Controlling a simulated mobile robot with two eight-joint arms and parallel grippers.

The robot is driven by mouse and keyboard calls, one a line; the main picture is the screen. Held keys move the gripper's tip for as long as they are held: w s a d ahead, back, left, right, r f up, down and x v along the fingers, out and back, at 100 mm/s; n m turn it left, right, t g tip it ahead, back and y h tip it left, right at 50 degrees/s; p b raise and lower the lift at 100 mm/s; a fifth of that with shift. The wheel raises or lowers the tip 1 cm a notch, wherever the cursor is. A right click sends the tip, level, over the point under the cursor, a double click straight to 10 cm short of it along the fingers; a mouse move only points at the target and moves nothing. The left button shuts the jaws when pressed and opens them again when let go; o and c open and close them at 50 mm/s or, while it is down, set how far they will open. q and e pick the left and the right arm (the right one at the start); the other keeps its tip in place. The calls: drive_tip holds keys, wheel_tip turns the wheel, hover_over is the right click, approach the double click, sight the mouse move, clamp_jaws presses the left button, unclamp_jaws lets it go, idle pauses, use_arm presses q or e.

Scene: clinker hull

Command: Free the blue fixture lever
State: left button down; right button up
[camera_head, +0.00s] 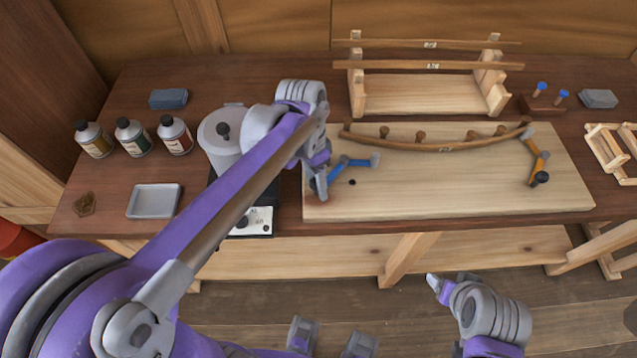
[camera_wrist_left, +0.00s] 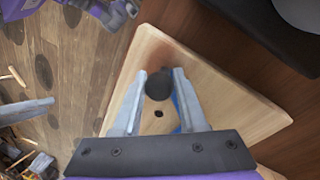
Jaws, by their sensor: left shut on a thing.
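The blue fixture lever (camera_head: 353,162) lies at the left end of the pale work board (camera_head: 480,190), with a grey end piece at its right. My left gripper (camera_head: 320,194) is at its left end and hides part of it. In the left wrist view, the gripper (camera_wrist_left: 158,75) is shut on a round black knob (camera_wrist_left: 158,85) between its fingers. A strip of the blue lever (camera_wrist_left: 177,112) shows beside the right finger. A small dark hole in the board lies near the knob. My right gripper (camera_head: 437,285) is low, in front of the bench; its fingers are unclear.
A curved wooden strip (camera_head: 440,147) with pegs lies on the board. An orange lever (camera_head: 537,160) with a black knob is at the right end. A lidded grey pot (camera_head: 219,130) stands left of my gripper, near several bottles. A wooden rack (camera_head: 430,95) stands behind.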

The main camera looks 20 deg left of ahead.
use_arm(q)
drive_tip(key=shift+a, duration=0.1)
drive_tip(key=shift+c, duration=2.3)
unclamp_jaws()
drive_tip(key=shift+r, duration=0.1)
wheel_tip(320, 180, up, 10)
drive_tip(key=w+a, duration=0.1)
drive_tip(key=shift+w+a+r+p, duration=0.15)
drive_tip(key=shift+a+r+p, duration=0.1)
drive_tip(key=shift+a+p, duration=0.15)
use_arm(e)
drive_tip(key=shift+w+r, duration=0.15)
drive_tip(key=shift+r, duration=0.4)
use_arm(q)
drive_tip(key=shift+f, duration=0.1)
